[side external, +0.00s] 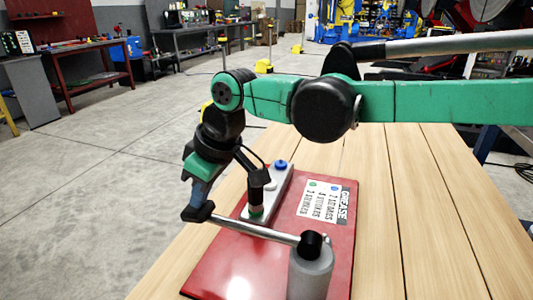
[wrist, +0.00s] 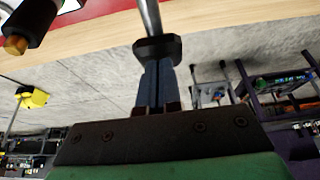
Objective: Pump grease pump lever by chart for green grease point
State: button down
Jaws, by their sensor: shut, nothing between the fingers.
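The pump lever (side external: 258,231) is a silver rod running from the pivot on the grey pump cylinder (side external: 311,272) to a black knob at its left end. My gripper (side external: 200,203) is shut, with its fingertips at the knob; in the wrist view my gripper (wrist: 157,72) has its closed fingers against the black knob (wrist: 157,48), not around it. The lever looks nearly level. A green grease point (side external: 256,211) shows under a dark coupler (side external: 257,186) with a hose. The chart (side external: 322,202) is a white card with stroke lines; its digits are hard to read.
A blue grease point (side external: 281,165) stands on the pale block (side external: 280,184) behind the green one. All sit on a red plate (side external: 222,266) on the wooden table (side external: 420,220). The table is clear to the right. Workbenches (side external: 90,60) stand far back.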

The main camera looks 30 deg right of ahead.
notch_tip(320, 180, up, 12)
dwell(0.7)
dwell(0.5)
jog(key=d+m+t, duration=0.1)
jog(key=d+m, duration=0.2)
jog(key=d, duration=0.6)
jog(key=s+d+f+m+t+h, duration=0.1)
jog(key=s+d+f+m, duration=0.2)
jog(key=s+d+f, duration=0.3)
jog(key=s+d+f+m+t+h, duration=0.2)
jog(key=s+d+f, duration=0.3)
jog(key=d+f, duration=0.3)
jog(key=d+m, duration=0.1)
jog(key=d, duration=0.2)
jog(key=shift+s, duration=0.4)
